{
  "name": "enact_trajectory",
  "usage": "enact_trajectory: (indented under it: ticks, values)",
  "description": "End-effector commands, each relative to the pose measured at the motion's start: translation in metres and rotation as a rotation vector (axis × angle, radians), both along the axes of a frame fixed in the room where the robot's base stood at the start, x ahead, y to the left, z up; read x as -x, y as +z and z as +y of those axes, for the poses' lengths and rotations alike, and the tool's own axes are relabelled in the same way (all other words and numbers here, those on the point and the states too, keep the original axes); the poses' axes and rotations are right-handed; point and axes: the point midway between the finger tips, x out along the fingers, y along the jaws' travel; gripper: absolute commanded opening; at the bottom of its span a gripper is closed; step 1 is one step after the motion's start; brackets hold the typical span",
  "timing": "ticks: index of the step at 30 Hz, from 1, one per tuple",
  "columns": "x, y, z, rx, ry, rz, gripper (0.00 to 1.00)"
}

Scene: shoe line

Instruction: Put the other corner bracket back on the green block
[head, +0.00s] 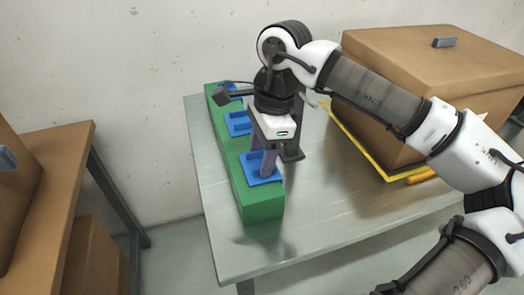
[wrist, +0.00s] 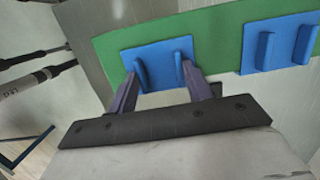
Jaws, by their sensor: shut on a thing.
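The green block (head: 262,205) is a long bar lying along the left part of the metal table. My gripper (head: 268,170) points down over its near end. It is shut on a blue corner bracket (head: 250,172), a flat plate with two raised ribs. In the wrist view, my fingers (wrist: 160,74) press the ribs of this bracket (wrist: 150,57) from outside, with the green block (wrist: 220,40) behind it. Whether the held bracket touches the block is unclear. A second blue bracket (head: 238,124) sits farther along the block, also visible in the wrist view (wrist: 282,45).
Another blue piece (head: 228,92) is at the block's far end, partly hidden by my arm. A large cardboard box (head: 400,75) stands at the right of the metal table (head: 310,215), beside yellow edging (head: 362,150). A brown table (head: 50,160) stands at left. The table's front is clear.

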Motion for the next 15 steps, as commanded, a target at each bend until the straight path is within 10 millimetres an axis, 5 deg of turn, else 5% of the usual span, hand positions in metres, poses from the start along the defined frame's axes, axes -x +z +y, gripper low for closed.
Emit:
enact_trajectory:
  ticks: [4,5,9,15]
  values:
    - [0.0000,0.0002,0.0000,0.000,0.000,0.000,0.27]
    - [0.0000,0.0001,0.0000,0.000,0.000,0.000,0.54]
    - [0.0000,0.0001,0.0000,0.000,0.000,0.000,0.72]
    - [0.0000,0.0000,0.0000,0.000,0.000,0.000,0.76]
